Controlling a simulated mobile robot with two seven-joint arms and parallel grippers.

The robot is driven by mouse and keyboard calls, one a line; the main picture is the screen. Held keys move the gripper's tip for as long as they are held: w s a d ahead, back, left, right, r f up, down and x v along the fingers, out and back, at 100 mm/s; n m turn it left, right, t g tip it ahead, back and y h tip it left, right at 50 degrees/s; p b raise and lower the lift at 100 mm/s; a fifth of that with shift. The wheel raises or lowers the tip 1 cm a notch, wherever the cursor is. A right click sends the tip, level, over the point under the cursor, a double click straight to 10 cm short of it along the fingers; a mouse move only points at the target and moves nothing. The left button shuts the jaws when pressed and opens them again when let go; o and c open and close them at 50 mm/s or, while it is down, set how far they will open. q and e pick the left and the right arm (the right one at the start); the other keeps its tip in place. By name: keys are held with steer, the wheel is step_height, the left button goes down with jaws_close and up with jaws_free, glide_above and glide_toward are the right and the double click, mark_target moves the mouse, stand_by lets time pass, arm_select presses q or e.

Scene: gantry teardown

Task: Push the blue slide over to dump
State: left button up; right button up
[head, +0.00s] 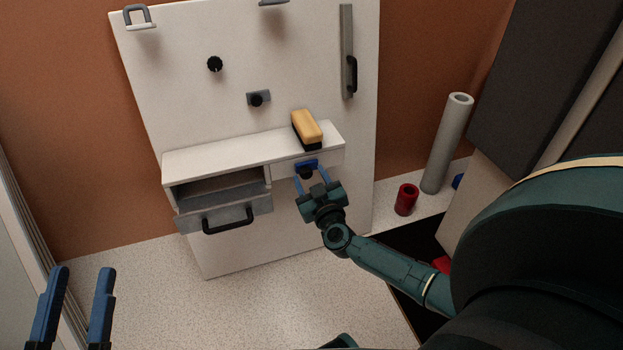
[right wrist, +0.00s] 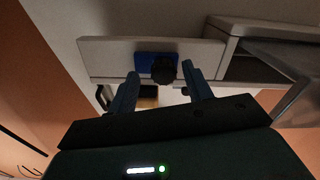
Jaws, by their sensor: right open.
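The blue slide (head: 306,163) is a small blue plate with a black knob, on the pale front strip below the shelf's right part. In the right wrist view the blue slide (right wrist: 143,64) sits near the middle of a grey strip (right wrist: 108,58), its knob facing me. My right gripper (head: 311,180) is open in front of it. In the right wrist view my right gripper's fingertips (right wrist: 160,71) stand either side of the knob; I cannot tell if they touch it. My left gripper (head: 80,268) is open and empty at the lower left. I see no readable "dump" mark.
A yellow and black block (head: 307,127) lies on the white shelf (head: 225,148) above the slide. A drawer (head: 250,208) with a black handle stands partly open to the left. A red cup (head: 405,199) and a grey tube (head: 447,145) stand at right.

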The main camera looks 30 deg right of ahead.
mark_target(309, 175)
steer(key=shift+s+a, duration=0.1)
steer(key=shift+s, duration=0.25)
steer(key=p+v, duration=0.2)
steer(key=v, duration=0.1)
steer(key=shift+r, duration=0.15)
arm_select(q)
steer(key=p, duration=0.1)
steer(key=f+g+y+p, duration=0.1)
steer(key=p, duration=0.1)
steer(key=shift+s+a+f+y, duration=0.2)
steer(key=shift+s+f+y, duration=0.1)
steer(key=shift+s, duration=0.1)
arm_select(e)
steer(key=v, duration=0.9)
steer(key=shift+s, duration=0.25)
